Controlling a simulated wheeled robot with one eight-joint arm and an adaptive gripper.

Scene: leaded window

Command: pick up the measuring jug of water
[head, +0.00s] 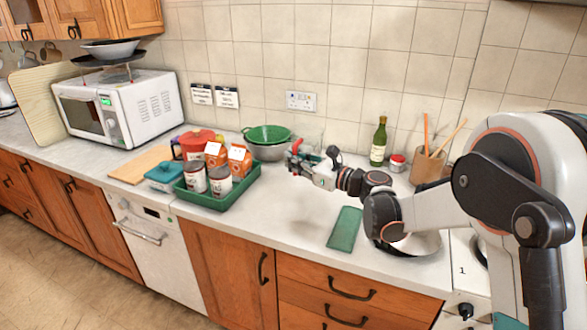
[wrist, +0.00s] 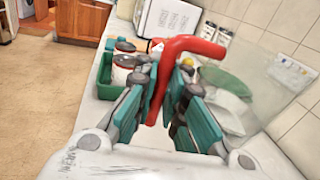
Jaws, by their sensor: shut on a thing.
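The measuring jug (wrist: 190,46) shows in the wrist view by its red handle, which runs between my fingers. A clear, see-through shape to the right of the handle looks like its body; I cannot make out the water. In the head view the jug's red part (head: 296,145) shows at the tip of my gripper (head: 300,166), near the wall behind the counter. My gripper (wrist: 165,88) is shut on the handle, with a teal finger on each side. I cannot tell whether the jug's base touches the counter.
A green tray (head: 213,204) with cans and cartons stands to the left. A green colander (head: 266,133) in a metal bowl is close behind my gripper. A wine bottle (head: 379,141) and a utensil pot (head: 428,167) stand right.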

